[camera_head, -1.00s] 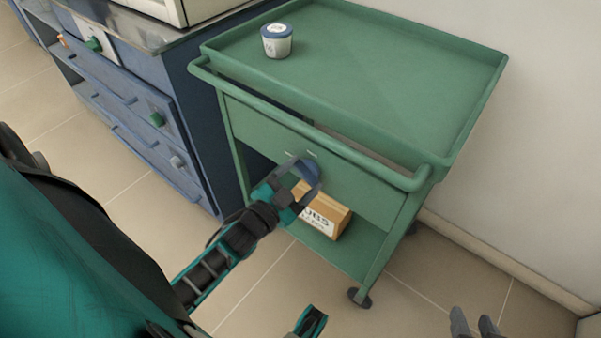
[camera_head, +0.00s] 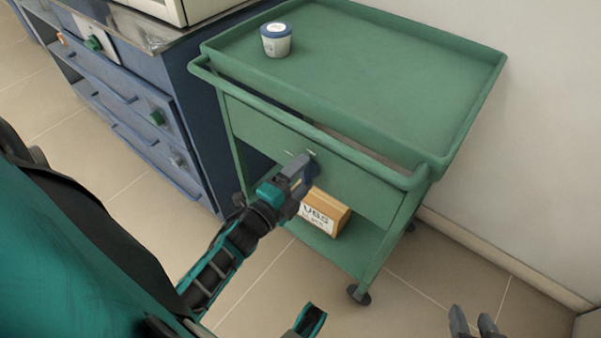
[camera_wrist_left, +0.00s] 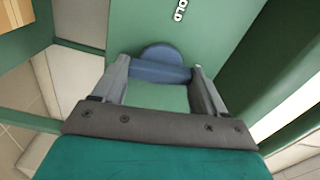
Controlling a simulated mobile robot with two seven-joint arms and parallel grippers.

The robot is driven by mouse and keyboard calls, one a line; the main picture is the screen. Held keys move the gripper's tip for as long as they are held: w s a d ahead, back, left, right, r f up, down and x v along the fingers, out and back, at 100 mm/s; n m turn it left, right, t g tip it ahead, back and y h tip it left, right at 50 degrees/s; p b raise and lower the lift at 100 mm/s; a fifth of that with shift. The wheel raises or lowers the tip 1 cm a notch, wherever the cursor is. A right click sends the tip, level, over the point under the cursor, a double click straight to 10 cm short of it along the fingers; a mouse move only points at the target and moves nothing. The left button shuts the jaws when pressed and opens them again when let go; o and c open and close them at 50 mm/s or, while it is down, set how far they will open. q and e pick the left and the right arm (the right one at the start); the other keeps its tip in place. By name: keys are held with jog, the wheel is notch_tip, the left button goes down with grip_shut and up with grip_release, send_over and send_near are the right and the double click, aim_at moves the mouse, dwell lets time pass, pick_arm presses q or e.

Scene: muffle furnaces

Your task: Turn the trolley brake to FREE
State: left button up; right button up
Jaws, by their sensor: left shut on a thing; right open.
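The green trolley (camera_head: 375,75) stands right of the blue cabinet. On its front panel is a blue brake knob (camera_head: 312,173), mostly hidden in the head view by my left gripper (camera_head: 299,172). In the left wrist view the knob (camera_wrist_left: 160,68) is a round disc with a raised grip bar. My left gripper (camera_wrist_left: 160,76) is shut on this bar, one finger at each end. My right gripper (camera_head: 474,324) is open and empty at the bottom edge, away from the trolley.
A white tub with a blue lid (camera_head: 276,40) stands on the trolley top. A cardboard box (camera_head: 325,212) sits on the lower shelf, just below my left gripper. A blue drawer cabinet (camera_head: 190,110) is close on the left. A wall (camera_head: 555,120) is on the right.

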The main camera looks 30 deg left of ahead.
pick_arm(q)
jog(key=shift+m, duration=0.6)
pick_arm(e)
jog(key=shift+a, duration=0.15)
pick_arm(q)
jog(key=shift+m, duration=0.3)
pick_arm(e)
jog(key=shift+r, duration=0.1)
pick_arm(q)
jog(key=o, duration=1.1)
jog(key=shift+c, duration=0.2)
pick_arm(e)
jog(key=shift+f, duration=0.2)
pick_arm(q)
jog(key=shift+s, duration=0.1)
